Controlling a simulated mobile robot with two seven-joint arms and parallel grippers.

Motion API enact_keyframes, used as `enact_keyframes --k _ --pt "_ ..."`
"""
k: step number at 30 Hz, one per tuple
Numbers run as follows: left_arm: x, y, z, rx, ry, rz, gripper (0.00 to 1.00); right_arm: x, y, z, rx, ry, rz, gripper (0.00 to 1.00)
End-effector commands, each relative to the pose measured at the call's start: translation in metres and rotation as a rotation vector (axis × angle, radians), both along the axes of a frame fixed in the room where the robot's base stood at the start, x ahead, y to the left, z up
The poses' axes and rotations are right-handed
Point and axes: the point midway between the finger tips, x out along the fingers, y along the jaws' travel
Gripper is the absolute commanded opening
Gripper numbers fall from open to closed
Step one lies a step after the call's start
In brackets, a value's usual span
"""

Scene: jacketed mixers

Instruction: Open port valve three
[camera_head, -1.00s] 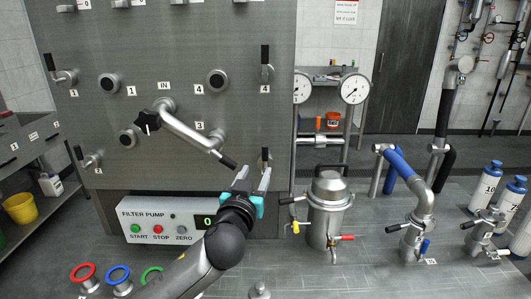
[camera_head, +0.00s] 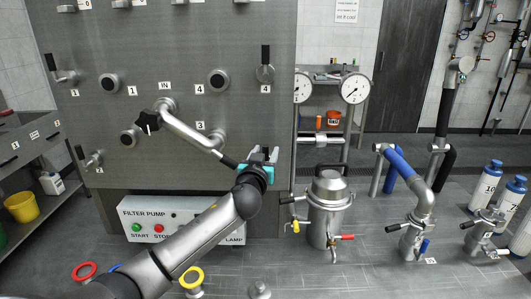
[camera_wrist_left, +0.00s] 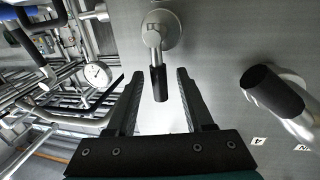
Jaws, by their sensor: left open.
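My left gripper (camera_head: 262,152) is at the lower right valve of the grey panel and hides most of that valve in the head view. In the left wrist view this valve is a round metal hub (camera_wrist_left: 161,29) with a black lever handle (camera_wrist_left: 160,83). The handle lies between the two open fingers (camera_wrist_left: 158,90), with a gap on each side. The valve's own number label is hidden, so I cannot read it as three. A label 3 (camera_head: 200,125) is by a port on the panel. My right gripper is not in view.
A bent metal pipe (camera_head: 185,132) with a black-tipped handle runs across the panel close to my left gripper. Another valve (camera_head: 265,72), labelled 4, sits above. The filter pump box (camera_head: 172,226) is below, and a metal vessel (camera_head: 328,205) stands to the right.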

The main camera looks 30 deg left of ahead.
Motion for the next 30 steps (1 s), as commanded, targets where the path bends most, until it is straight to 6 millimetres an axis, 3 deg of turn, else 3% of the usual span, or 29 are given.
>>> enact_keyframes --k 9,23,30 --pt "0.0012 0.0000 -0.0001 -0.001 0.000 -0.001 0.51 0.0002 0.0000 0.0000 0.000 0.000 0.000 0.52" --pt "0.0010 0.0001 -0.0002 -0.001 0.000 -0.001 0.00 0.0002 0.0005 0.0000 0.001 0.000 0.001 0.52" --pt "0.0010 0.0002 -0.0002 -0.001 0.000 0.000 0.00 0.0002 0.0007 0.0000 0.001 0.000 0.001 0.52"
